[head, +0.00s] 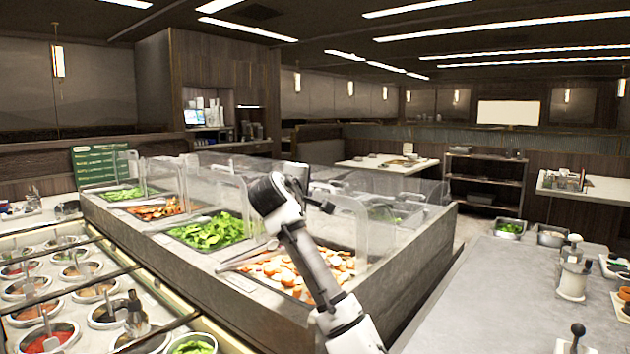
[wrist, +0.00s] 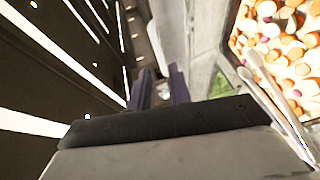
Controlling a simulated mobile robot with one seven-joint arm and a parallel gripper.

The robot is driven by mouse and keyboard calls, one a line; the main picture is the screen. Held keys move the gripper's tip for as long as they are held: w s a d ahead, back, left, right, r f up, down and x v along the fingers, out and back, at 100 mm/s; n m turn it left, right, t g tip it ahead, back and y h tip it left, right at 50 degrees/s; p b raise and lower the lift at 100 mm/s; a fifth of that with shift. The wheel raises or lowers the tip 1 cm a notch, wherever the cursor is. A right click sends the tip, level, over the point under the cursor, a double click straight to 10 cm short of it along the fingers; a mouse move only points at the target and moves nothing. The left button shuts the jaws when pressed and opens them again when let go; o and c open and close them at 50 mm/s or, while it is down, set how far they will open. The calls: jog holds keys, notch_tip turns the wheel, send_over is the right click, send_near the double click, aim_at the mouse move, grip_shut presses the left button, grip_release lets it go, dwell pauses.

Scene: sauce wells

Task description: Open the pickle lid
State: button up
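My gripper shows in the wrist view (wrist: 160,88) with its two dark fingers apart and nothing between them. In the head view my arm rises in front of the salad counter and its end is turned away, so the fingers are hard to make out. I cannot pick out a pickle lid for certain. Round sauce wells (head: 50,338) fill the lower left of the head view, several with ladles. A dark upright handle (head: 134,308) stands over one well near the bottom. A well of green pieces (head: 192,347) is cut by the bottom edge. My gripper is apart from all of these.
The salad counter has clear guards (head: 219,205), a tray of leafy greens (head: 212,232) and sliced food (head: 285,270) with tongs (head: 248,257). A grey worktop (head: 480,300) at right is largely bare. A white dispenser (head: 573,277) stands on its right part.

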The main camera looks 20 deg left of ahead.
aim_at(315, 185)
jog(key=w, duration=0.2)
jog(key=w+p, duration=0.1)
jog(key=w, duration=0.1)
jog(key=w+p, duration=0.1)
jog(key=w, duration=0.1)
jog(key=shift+a+f, duration=0.15)
jog(key=shift+f, duration=0.15)
jog(key=shift+w+a+f, duration=0.1)
jog(key=shift+w+f, duration=0.1)
jog(key=shift+w, duration=0.5)
grip_shut()
